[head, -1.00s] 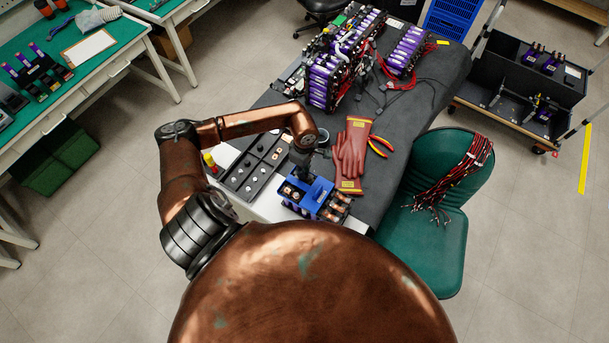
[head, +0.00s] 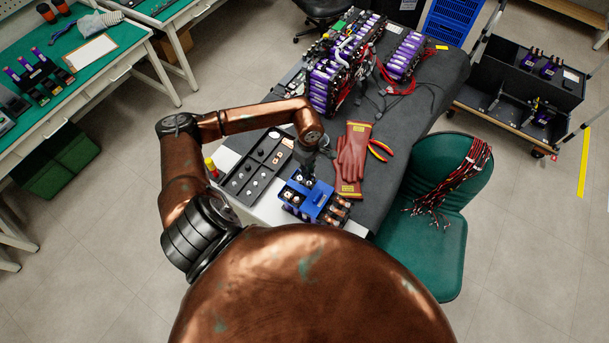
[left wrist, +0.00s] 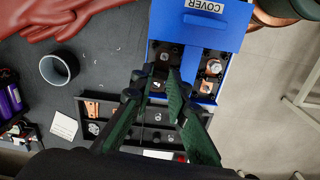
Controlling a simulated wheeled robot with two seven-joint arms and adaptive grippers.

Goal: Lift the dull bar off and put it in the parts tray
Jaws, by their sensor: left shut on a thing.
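My left gripper (head: 309,174) reaches down over the blue battery module (head: 322,214) at the table's near end. In the left wrist view its green fingers (left wrist: 166,80) close together over the dull, dark bar (left wrist: 163,57) in the module's left slot, shut on it. The fingertips hide part of the bar, and I cannot tell whether it is clear of its seat. A brighter copper bar (left wrist: 211,68) lies in the right slot. The black parts tray (head: 250,160) stands to the left of the module with small parts in its compartments. My right gripper is not in view.
A blue piece marked COVER (left wrist: 203,20) spans the module beside the fingers. Red gloves (head: 351,160) and pliers (head: 380,150) lie to the right. A grey cup (left wrist: 59,68) stands near the tray. A larger purple pack (head: 335,80) stands farther back.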

